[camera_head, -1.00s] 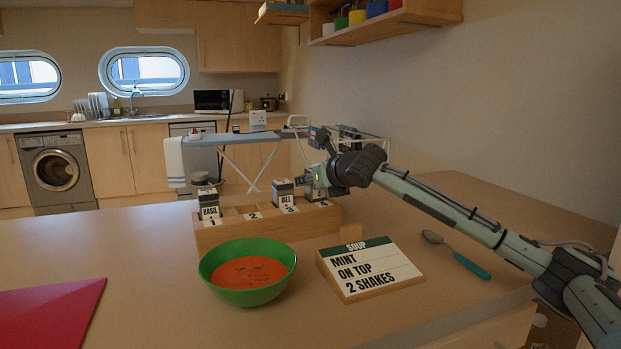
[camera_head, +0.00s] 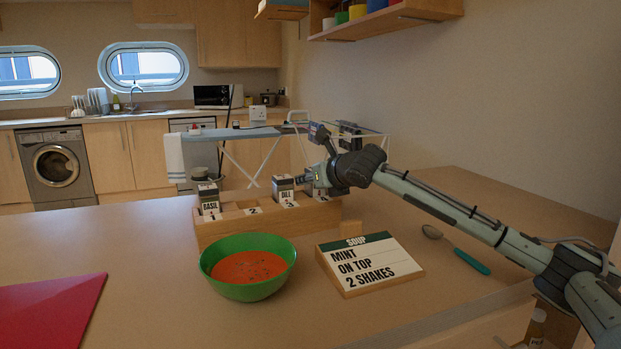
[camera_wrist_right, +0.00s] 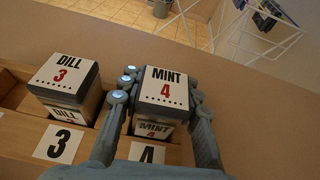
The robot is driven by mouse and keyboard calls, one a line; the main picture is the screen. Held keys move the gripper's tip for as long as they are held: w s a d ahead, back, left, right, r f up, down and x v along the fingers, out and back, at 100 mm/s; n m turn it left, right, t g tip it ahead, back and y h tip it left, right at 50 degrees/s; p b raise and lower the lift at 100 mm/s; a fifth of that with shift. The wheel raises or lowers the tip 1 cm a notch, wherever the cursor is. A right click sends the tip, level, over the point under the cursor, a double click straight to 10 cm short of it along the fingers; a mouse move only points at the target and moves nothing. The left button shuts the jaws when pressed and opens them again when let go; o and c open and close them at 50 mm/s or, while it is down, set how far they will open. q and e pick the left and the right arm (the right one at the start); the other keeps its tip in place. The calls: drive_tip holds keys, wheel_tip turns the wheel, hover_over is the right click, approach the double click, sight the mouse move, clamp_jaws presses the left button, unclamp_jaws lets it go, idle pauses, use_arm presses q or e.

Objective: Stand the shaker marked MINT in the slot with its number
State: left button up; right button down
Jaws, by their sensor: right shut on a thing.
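The MINT shaker (camera_wrist_right: 165,88), marked with a red 4, is upright between the fingers of my right gripper (camera_wrist_right: 160,100). It is at the slot labelled 4 (camera_wrist_right: 147,153) of the wooden rack (camera_head: 225,231), its top about level with the DILL shaker beside it. Its base is hidden, so I cannot tell whether it rests on the slot floor. In the head view my right gripper (camera_head: 318,178) is at the rack's right end and mostly covers the shaker. My left gripper is out of view.
The DILL shaker (camera_wrist_right: 65,78) stands in slot 3, close to my finger. The BASIL shaker (camera_head: 208,197) stands in slot 1; slot 2 is empty. A green soup bowl (camera_head: 248,288), a SOUP sign (camera_head: 369,264) and a spoon (camera_head: 470,262) lie nearer on the counter.

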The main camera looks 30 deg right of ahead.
drive_tip(key=shift+f, duration=0.15)
drive_tip(key=shift+f, duration=0.35)
drive_tip(key=c, duration=0.6)
unclamp_jaws()
drive_tip(key=shift+o, duration=0.2)
drive_tip(key=shift+r, duration=3.5)
